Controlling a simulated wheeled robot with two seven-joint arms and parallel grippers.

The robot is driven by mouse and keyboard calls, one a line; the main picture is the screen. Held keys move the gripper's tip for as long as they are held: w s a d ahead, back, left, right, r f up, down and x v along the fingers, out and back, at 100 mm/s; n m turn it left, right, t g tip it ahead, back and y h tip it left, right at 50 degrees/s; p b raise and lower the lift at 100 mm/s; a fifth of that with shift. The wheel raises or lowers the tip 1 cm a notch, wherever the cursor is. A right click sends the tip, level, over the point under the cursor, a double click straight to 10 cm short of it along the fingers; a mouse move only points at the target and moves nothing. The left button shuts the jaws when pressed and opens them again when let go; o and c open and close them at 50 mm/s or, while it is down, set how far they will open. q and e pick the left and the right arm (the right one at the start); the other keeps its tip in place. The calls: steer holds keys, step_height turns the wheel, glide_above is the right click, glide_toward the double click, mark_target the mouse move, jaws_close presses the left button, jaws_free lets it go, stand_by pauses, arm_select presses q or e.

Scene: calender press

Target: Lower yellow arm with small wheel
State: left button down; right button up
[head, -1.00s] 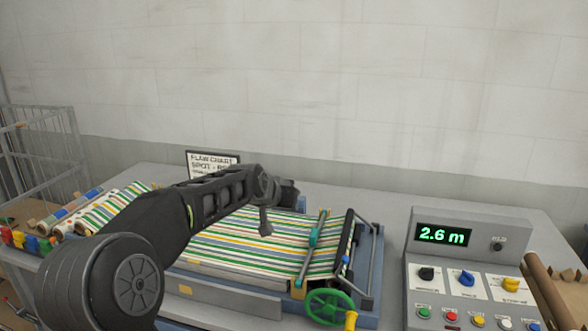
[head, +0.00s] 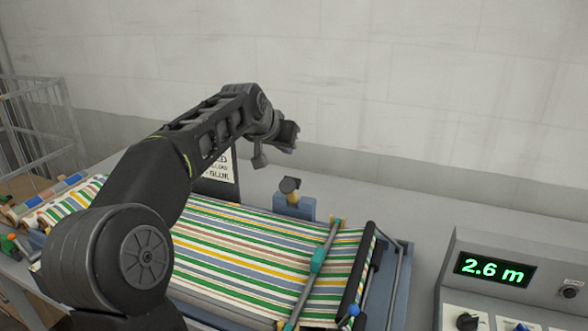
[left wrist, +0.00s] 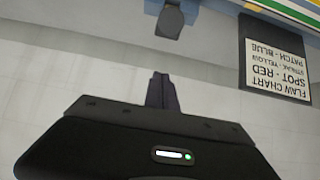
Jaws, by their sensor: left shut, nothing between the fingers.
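A small dark wheel (head: 290,184) stands on a short yellow arm (head: 293,199) at the far edge of the striped cloth. The arm rises from a blue block (head: 296,209). In the left wrist view, a dark rounded piece that looks like this wheel (left wrist: 170,20) is near the top edge. My left gripper (head: 290,136) is shut and empty, above the wheel and apart from it. Its closed fingers (left wrist: 162,90) show in the left wrist view. My right gripper is not in view.
Striped cloth (head: 235,245) covers the machine bed, crossed by a rod with a teal piece (head: 317,262). A flaw chart sign (head: 223,172) stands behind, left of the wheel. A control panel (head: 460,245) reading 2.6 m is at right. The grey bench behind the wheel is clear.

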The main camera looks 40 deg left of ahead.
mark_target(292, 178)
arm_select(q)
steer(key=w+f+p, duration=0.1)
steer(key=f, duration=0.1)
steer(key=w+a+f+p, duration=0.1)
steer(key=w+f, duration=0.1)
steer(key=f, duration=0.1)
steer(key=w+f+p, duration=0.1)
steer(key=w+f, duration=0.1)
steer(key=f, duration=0.1)
steer(key=shift+a, duration=0.3)
steer(key=shift+s+d, duration=0.15)
steer(key=shift+s, duration=0.15)
steer(key=shift+s+f, duration=0.1)
steer(key=shift+f, duration=0.25)
